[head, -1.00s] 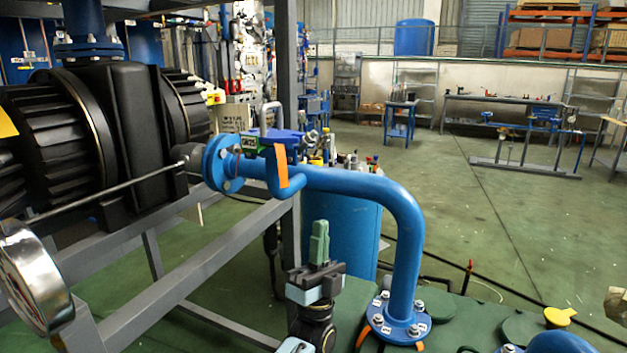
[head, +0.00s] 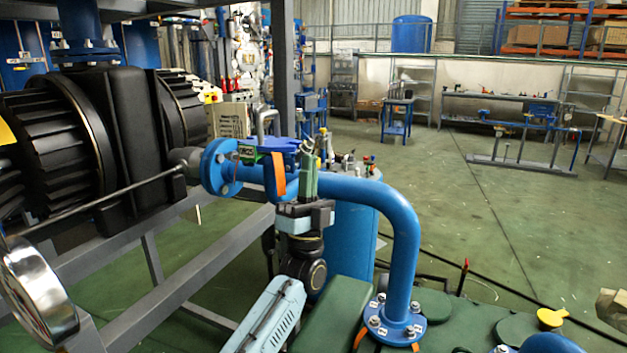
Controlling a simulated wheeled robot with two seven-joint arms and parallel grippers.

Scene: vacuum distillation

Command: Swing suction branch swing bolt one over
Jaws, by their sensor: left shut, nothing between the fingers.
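The blue suction branch (head: 385,195) runs right from a flanged joint (head: 217,167) at the black machine, then bends down to a bolted flange (head: 395,325) on the green deck. A blue lever-like part (head: 280,144) with a green tag sits above the pipe, with an orange strip hanging below it. My left gripper (head: 308,150) is upright in front of the pipe, its green fingers shut and empty beside the right end of the lever-like part. I cannot tell whether they touch it. No swing bolt can be made out clearly; the fingers hide part of that area. My right gripper is not seen.
The black ribbed machine (head: 60,130) and its grey frame (head: 190,275) fill the left. A round gauge (head: 38,290) is at the lower left. A blue vessel (head: 352,240) stands behind the pipe. Green floor is open at the right, with benches far behind.

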